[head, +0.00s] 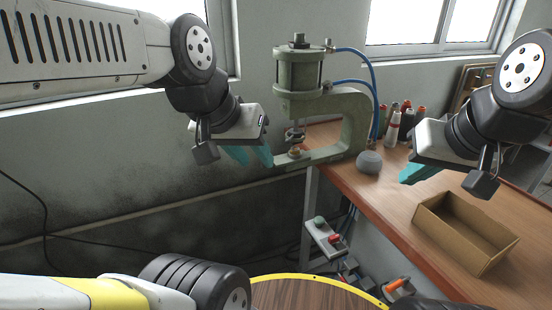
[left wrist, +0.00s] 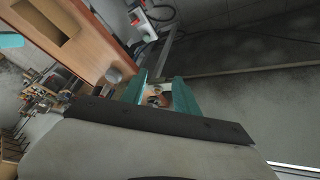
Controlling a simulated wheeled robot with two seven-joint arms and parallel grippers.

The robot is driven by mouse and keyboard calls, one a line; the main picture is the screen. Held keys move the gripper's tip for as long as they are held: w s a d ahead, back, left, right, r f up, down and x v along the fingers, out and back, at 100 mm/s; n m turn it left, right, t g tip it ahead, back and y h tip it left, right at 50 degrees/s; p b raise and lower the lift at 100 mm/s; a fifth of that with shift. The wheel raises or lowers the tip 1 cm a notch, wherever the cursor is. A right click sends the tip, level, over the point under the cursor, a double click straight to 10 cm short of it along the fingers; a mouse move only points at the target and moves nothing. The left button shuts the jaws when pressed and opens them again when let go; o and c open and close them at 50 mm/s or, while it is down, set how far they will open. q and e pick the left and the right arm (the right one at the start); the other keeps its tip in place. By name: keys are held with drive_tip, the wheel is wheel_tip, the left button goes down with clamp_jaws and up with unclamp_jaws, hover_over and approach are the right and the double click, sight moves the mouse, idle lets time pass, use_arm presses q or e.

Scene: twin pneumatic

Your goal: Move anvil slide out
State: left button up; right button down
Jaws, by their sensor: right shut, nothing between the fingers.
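A grey-green pneumatic press (head: 355,120) stands at the table's left end, with a cylinder on top and a lower arm reaching left past the table edge. The anvil area (head: 297,152) lies under the ram on that lower arm, with a small copper-coloured part on it; the slide's outline is too small to make out. My left gripper (head: 252,156) is left of the anvil, apart from it, with teal fingers spread. In the left wrist view the copper-coloured part (left wrist: 156,98) shows between the open fingers. My right gripper (head: 416,173) is shut and empty above the table.
An open cardboard box (head: 465,232) sits on the wooden table (head: 395,205). A grey ball-like object (head: 369,162) and several bottles (head: 394,125) stand near the press. Below the table edge is a control box (head: 325,238) with green and red buttons.

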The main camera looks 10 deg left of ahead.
use_arm(q)
drive_tip(key=shift+o, duration=1.1)
drive_tip(key=shift+w+f+n, duration=0.2)
drive_tip(key=shift+w+n, duration=0.1)
drive_tip(key=n+g+h, duration=0.3)
drive_tip(key=n+h, duration=0.8)
drive_tip(key=n, duration=0.7)
hover_over(263, 168)
drive_tip(key=s+d, duration=0.2)
drive_tip(key=s, duration=0.6)
wheel_tip(263, 168, down, 17)
drive_tip(key=w+a+f+n+t+h, duration=0.2)
drive_tip(key=w+a+f+n+t, duration=0.3)
drive_tip(key=a+n+t, duration=0.3)
drive_tip(key=shift+g, duration=0.7)
drive_tip(key=x, duration=0.7)
drive_tip(key=shift+w+f, duration=0.15)
drive_tip(key=shift+f, duration=0.1)
clamp_jaws()
